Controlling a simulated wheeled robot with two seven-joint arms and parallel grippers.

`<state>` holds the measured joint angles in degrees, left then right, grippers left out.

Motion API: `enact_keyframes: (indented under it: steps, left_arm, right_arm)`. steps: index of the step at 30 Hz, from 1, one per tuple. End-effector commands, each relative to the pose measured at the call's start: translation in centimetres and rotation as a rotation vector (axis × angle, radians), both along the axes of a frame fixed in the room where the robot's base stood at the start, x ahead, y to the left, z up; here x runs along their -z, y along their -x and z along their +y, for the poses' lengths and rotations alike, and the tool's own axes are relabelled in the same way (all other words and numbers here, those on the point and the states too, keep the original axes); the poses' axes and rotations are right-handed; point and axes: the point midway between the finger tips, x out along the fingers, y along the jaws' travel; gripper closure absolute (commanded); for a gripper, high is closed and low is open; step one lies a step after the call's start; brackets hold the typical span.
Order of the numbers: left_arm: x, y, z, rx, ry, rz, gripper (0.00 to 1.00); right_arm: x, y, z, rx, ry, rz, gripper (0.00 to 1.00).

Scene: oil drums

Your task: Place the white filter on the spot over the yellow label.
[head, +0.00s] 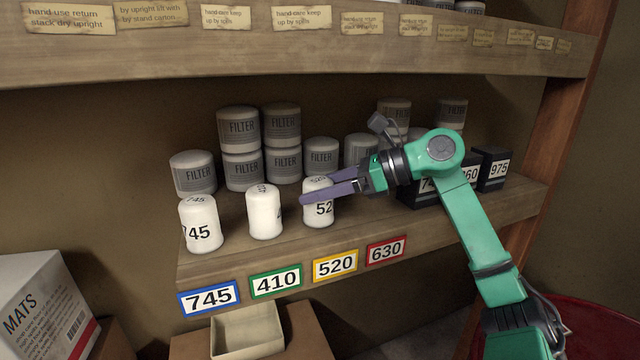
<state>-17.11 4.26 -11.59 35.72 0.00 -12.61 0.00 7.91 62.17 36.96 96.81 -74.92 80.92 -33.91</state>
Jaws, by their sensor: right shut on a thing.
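The white filter marked 52, its last digit hidden or turned away (319,213), is at the front of the shelf, behind and above the yellow label 520 (335,264). My right gripper (318,189) reaches in from the right and is shut on this filter, its fingers around the upper part. The filter looks upright, and its base appears at the shelf surface; I cannot tell if it bears on it. White filters marked 745 (200,226) and 410 (264,214) stand to its left, behind the blue label (208,298) and green label (275,281). My left gripper is not in view.
Several grey filters (242,170) stand behind, some stacked. Black boxes (494,168) stand at the right. The shelf (440,226) is bare behind the red label 630 (386,250). An upper shelf board (300,48) runs overhead. An open box (246,335) sits below.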

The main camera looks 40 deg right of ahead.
Motion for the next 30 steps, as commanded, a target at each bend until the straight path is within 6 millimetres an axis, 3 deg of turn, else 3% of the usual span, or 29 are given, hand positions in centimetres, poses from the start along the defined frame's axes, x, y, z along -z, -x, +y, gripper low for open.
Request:
enact_keyframes:
  steps: [6, 7, 9, 18, 19, 24, 30]
  left_arm:
    - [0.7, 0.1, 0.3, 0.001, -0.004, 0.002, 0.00]
    - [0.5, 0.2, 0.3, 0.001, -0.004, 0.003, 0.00]
    - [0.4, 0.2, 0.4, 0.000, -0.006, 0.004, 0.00]
    - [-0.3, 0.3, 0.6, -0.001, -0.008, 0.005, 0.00]
    - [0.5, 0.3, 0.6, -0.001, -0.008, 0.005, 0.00]
    - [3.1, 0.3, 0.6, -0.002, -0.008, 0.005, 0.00]
    - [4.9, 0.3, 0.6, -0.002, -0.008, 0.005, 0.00]
  right_arm:
    - [0.4, 0.0, 0.0, 0.000, 0.000, -0.001, 1.00]
    - [0.3, 0.0, 0.0, 0.000, 0.001, 0.001, 0.19]
    - [0.3, 0.0, 0.0, 0.000, 0.001, 0.001, 0.00]
    - [-0.4, 0.1, -0.1, 0.000, 0.000, 0.000, 0.00]
    - [0.0, 0.4, -0.4, 0.002, 0.001, 0.000, 0.00]
    - [-1.1, 3.4, -2.7, 0.004, 0.003, -0.005, 0.00]
    - [-3.4, 7.3, -5.6, 0.003, 0.001, -0.002, 0.00]
